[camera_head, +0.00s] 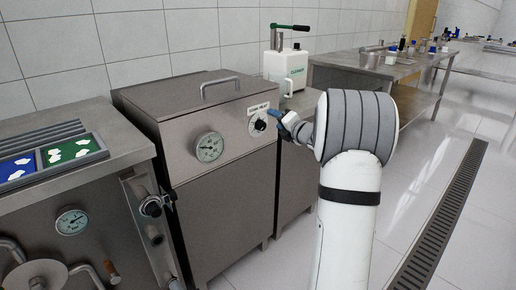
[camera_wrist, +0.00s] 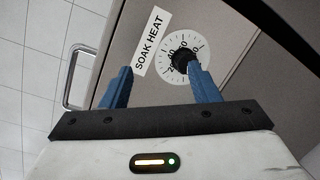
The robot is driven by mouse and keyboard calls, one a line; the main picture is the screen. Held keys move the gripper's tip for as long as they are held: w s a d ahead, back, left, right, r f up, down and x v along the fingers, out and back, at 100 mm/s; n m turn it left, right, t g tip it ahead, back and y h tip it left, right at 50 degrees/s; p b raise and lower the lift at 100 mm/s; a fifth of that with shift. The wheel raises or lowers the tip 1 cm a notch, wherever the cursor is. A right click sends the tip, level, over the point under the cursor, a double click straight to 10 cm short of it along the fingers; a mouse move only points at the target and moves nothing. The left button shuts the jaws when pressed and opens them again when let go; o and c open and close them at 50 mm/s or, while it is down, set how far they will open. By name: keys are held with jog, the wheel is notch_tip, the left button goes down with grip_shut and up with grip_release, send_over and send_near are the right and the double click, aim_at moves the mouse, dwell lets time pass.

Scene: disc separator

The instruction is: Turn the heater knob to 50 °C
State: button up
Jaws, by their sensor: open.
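The heater knob (camera_head: 260,125) is a small black knob on a white round dial, on the front of a steel box under a "SOAK HEAT" label (camera_head: 259,108). In the wrist view the knob (camera_wrist: 181,60) sits on its numbered dial (camera_wrist: 200,47), with the label (camera_wrist: 150,42) to its left. My gripper (camera_wrist: 150,80) has its blue fingers apart and nothing between them. In the wrist view the right fingertip overlaps the knob's lower edge; I cannot tell whether it touches. In the head view my gripper (camera_head: 273,117) is close to the knob. The knob's pointer setting is not readable.
A round gauge (camera_head: 209,147) is left of the knob on the steel box (camera_head: 225,200). A lid handle (camera_head: 220,86) tops the box. A white machine with a green lever (camera_head: 287,65) stands behind my gripper. The floor (camera_head: 425,160) at right is clear.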

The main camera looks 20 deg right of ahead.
aim_at(263, 127)
notch_tip(263, 127, down, 6)
jog(key=d+n+y+b, duration=0.2)
jog(key=n+y, duration=0.1)
jog(key=n, duration=0.2)
jog(key=x, duration=0.2)
jog(key=b+x, duration=0.1)
jog(key=x, duration=0.5)
jog(key=shift+s+a+r, duration=0.1)
jog(key=shift+a+r, duration=0.1)
jog(key=shift+a, duration=0.05)
